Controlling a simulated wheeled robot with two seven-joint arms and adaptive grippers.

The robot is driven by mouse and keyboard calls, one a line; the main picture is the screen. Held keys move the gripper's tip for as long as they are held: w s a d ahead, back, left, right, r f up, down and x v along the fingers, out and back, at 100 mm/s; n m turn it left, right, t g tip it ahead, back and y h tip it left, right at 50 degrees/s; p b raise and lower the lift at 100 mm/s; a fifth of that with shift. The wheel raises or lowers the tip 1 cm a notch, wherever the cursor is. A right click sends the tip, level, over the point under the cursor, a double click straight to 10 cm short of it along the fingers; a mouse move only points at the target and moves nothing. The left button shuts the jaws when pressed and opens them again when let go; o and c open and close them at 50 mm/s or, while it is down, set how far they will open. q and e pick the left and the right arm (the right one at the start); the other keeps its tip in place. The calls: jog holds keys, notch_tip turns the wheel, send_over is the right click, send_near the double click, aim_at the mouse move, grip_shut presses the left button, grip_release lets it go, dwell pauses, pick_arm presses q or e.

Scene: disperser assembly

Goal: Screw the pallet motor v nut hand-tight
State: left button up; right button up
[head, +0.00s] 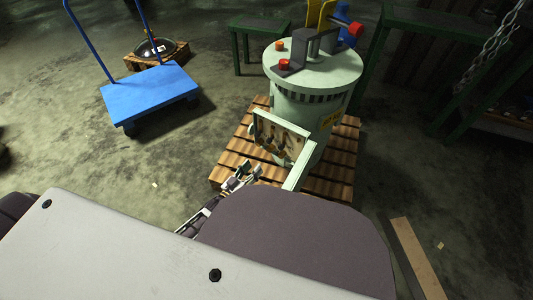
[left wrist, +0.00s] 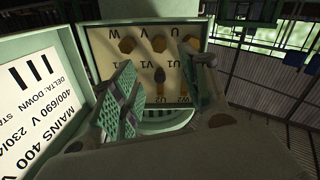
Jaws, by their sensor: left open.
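The motor (head: 310,95) is a pale green upright cylinder on a wooden pallet (head: 233,165). Its open terminal box (head: 280,137) faces me. In the left wrist view, the terminal board (left wrist: 112,68) carries a row of brass-coloured hex nuts under upside-down letters. The middle one, the v nut (left wrist: 158,44), appears seated on the board. A darker terminal (left wrist: 160,76) lies below it. My left gripper (head: 243,176) is in front of the box; its fingers also show in the left wrist view (left wrist: 158,80), spread and empty, apart from the v nut. My right gripper is out of view.
An open cover (left wrist: 35,90) with a printed label stands at the left of the box. A blue cart (head: 150,92) is at the left, green tables (head: 258,27) at the back. A plank (head: 418,258) lies at the right.

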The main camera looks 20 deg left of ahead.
aim_at(268, 150)
pick_arm(q)
jog(key=shift+b+x, duration=2.1)
jog(key=shift+x, duration=3.4)
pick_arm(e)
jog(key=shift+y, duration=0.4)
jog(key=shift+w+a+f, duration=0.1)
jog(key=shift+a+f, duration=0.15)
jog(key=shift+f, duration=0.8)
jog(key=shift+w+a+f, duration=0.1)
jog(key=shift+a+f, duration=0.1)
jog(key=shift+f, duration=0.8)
pick_arm(q)
jog(key=shift+d, duration=0.1)
grip_shut()
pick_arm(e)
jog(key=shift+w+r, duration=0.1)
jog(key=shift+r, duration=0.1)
